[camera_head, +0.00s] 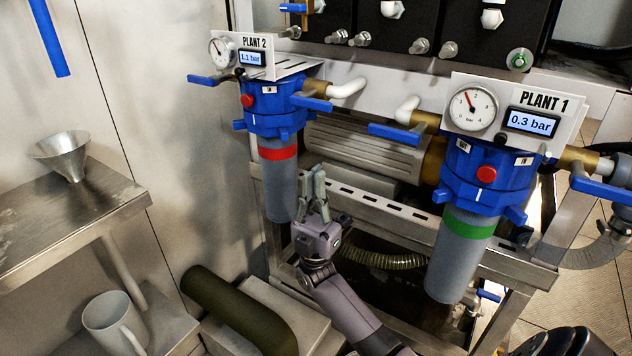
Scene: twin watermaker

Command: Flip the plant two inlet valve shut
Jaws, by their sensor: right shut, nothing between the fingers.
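The plant 2 filter unit (272,118) has a blue head, a red band and a grey bowl, under a panel marked PLANT 2 that reads 1.1 bar. An IN label sits on its head towards the right. The blue inlet lever (308,102) on that side lies roughly along the brass and white pipe. Another blue lever (207,80) sticks out on the left side. My right gripper (316,176) is shut and empty, fingers pointing up, below the inlet lever and apart from it in the picture. My left gripper is not in view.
The plant 1 unit (488,180) with a green band stands to the right, with its own blue levers. A metal frame rail (390,210) runs behind my right gripper. A funnel (70,152) and a mug (112,318) stand on shelves at left.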

